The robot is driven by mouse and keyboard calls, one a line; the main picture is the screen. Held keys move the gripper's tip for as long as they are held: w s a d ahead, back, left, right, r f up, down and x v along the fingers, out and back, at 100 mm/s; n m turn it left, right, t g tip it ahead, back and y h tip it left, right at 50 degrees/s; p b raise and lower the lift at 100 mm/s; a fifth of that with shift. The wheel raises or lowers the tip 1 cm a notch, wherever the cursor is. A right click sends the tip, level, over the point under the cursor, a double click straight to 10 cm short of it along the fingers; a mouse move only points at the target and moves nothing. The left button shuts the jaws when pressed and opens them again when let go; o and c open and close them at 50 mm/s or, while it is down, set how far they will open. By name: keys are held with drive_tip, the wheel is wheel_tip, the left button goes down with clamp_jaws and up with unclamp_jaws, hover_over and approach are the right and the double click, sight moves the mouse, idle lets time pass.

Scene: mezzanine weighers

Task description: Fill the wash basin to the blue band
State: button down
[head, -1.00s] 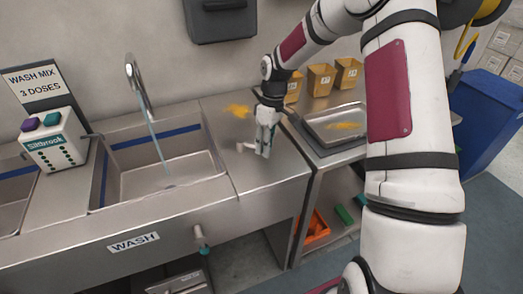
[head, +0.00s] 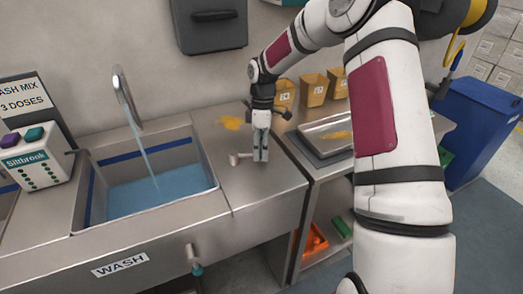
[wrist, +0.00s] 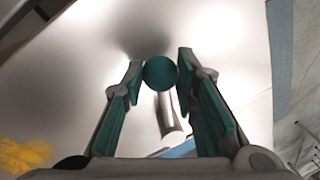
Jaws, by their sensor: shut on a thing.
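The steel wash basin (head: 135,168) has a blue band (head: 128,157) around its inner walls. Blue-tinted water (head: 150,196) covers its floor, its surface below the band with bare wall between. The tap (head: 122,88) runs a stream into the water. My gripper (head: 260,156) points down over the counter right of the basin. In the wrist view my gripper (wrist: 160,73) is shut on a round teal knob (wrist: 160,74) with a metal stem below it. A pale handle (head: 239,158) shows beside the gripper; the knob is hidden in the head view.
A dispenser (head: 33,163) with purple and teal buttons stands left of the basin, under a "WASH MIX 3 DOSES" sign (head: 24,98). A yellow smear (head: 231,122) marks the counter. A metal tray (head: 325,135) and yellow bins (head: 313,90) stand right. A drain valve (head: 194,260) hangs below the front.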

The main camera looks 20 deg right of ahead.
drive_tip(key=shift+w, duration=0.1)
drive_tip(key=c, duration=1.3)
unclamp_jaws()
drive_tip(key=r, duration=0.4)
drive_tip(key=w+r, duration=0.1)
drive_tip(key=r, duration=0.3)
drive_tip(key=w+d+r, duration=0.1)
drive_tip(key=r, duration=0.2)
drive_tip(key=shift+d+r, duration=0.1)
drive_tip(key=shift+r, duration=0.3)
